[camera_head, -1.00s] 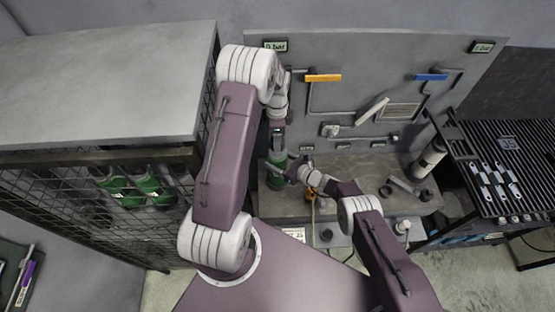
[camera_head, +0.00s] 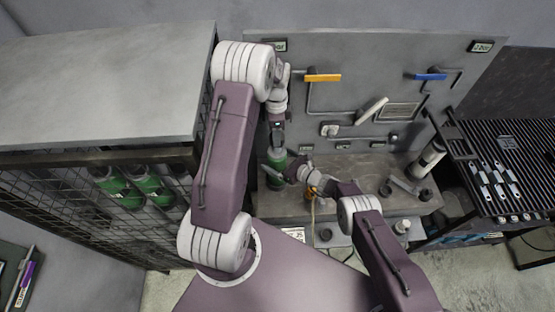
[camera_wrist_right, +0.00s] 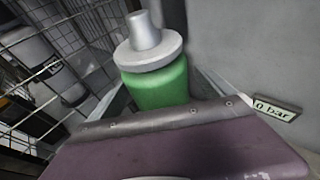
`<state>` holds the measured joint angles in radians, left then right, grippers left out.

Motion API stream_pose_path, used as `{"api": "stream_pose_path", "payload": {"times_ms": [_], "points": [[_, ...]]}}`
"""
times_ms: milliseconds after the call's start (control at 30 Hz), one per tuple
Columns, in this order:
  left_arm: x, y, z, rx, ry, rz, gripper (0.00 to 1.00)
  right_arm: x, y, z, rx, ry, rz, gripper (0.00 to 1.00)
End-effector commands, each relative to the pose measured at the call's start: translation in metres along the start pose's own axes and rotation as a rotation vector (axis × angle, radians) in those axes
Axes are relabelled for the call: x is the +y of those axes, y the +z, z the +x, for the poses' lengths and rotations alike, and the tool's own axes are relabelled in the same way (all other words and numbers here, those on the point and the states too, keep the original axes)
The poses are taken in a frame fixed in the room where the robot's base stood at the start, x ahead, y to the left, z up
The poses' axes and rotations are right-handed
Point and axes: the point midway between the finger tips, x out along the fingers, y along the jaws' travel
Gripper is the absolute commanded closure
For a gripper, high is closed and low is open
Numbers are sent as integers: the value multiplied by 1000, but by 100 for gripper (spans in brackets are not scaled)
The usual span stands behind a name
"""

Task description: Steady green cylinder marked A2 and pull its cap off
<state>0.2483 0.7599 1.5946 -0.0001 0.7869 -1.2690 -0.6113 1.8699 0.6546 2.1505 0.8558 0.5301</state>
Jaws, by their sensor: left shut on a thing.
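The green cylinder (camera_head: 276,178) stands upright on the grey bench next to the cage. It also shows in the right wrist view (camera_wrist_right: 158,88), with a pale collar and a narrower grey stem on top. No A2 mark is readable. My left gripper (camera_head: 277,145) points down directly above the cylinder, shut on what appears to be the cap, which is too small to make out. My right gripper (camera_head: 292,170) is at the cylinder's right side. Its fingers show apart on either side of the green body, so it is open.
A wire cage (camera_head: 60,190) with more green cylinders stands left. The wall panel (camera_head: 350,80) behind carries orange and blue handles. A loose fitting (camera_head: 408,188) and a pale cylinder (camera_head: 428,160) are on the bench's right. A slatted rack (camera_head: 505,165) stands further right.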

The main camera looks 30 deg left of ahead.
Motion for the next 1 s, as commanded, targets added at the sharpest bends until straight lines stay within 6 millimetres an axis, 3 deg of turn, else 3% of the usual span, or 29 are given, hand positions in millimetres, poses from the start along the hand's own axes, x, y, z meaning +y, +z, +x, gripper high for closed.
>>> {"api": "stream_pose_path", "payload": {"times_ms": [167, 333, 533, 800, 1000], "points": [[0, 0, -8, 0, 0, 0, 92, -1, 2, -8, 3, 0, 3, 7], [0, 0, -27, 0, 0, 0, 92, -1, 5, -33, 3, -2, 4, 7], [0, 0, -36, 0, 0, 0, 92, -1, 3, -65, 2, -2, 4, 7], [0, 0, -35, 0, 0, 0, 92, -1, -1, -109, 1, -1, 1, 7], [0, 0, -35, 0, 0, 0, 92, 0, 0, -120, 0, -1, 0, 7]]}}
